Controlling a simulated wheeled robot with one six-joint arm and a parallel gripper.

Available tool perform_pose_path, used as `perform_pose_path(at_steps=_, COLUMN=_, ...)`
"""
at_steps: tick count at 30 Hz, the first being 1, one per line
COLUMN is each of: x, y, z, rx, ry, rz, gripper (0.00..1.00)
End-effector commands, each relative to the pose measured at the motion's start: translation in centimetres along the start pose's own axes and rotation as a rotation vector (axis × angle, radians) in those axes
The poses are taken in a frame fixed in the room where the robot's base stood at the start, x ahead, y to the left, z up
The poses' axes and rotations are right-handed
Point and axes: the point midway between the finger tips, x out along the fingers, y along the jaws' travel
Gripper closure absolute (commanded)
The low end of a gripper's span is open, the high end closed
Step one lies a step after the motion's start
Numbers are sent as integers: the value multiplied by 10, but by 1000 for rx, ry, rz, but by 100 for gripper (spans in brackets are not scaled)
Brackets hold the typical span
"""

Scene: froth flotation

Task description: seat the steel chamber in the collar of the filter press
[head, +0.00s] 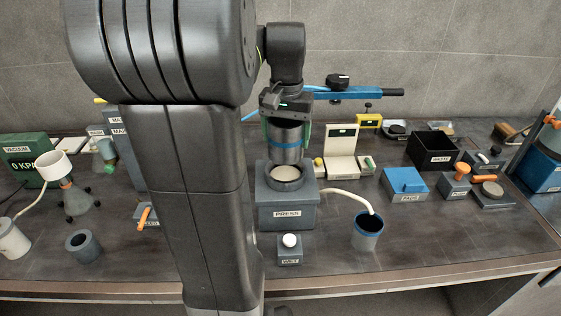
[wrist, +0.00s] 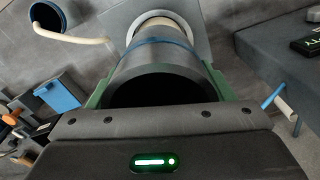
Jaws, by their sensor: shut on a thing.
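The steel chamber (head: 287,148) is a grey cylinder with a blue band, upright in my gripper (head: 287,132). The gripper's green fingers are shut on its sides. The filter press (head: 287,212) is a grey block labelled PRESS, with a round collar (head: 286,175) and a pale disc inside. The chamber is over the collar in the head view, its lower end at or just above the collar's back rim; I cannot tell whether they touch. In the wrist view the chamber (wrist: 160,75) shows its dark open top, with the collar (wrist: 160,22) partly hidden beyond it.
A blue lever arm (head: 345,94) extends right behind the gripper. A pale hose runs from the press into a dark cup (head: 367,232). A WET block (head: 290,250) with a white knob stands in front. A white balance (head: 341,160) and blue box (head: 404,185) stand to the right.

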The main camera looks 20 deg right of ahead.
Motion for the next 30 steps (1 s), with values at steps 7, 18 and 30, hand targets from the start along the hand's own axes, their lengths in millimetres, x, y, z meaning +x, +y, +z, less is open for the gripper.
perform_pose_path(at_steps=7, x=29, y=0, z=0, rx=0, ry=1, rz=0, gripper=74)
perform_pose_path(at_steps=18, x=66, y=0, z=0, rx=-1, ry=1, rz=0, gripper=74)
perform_pose_path(at_steps=30, x=71, y=0, z=0, rx=0, ry=0, rz=0, gripper=22)
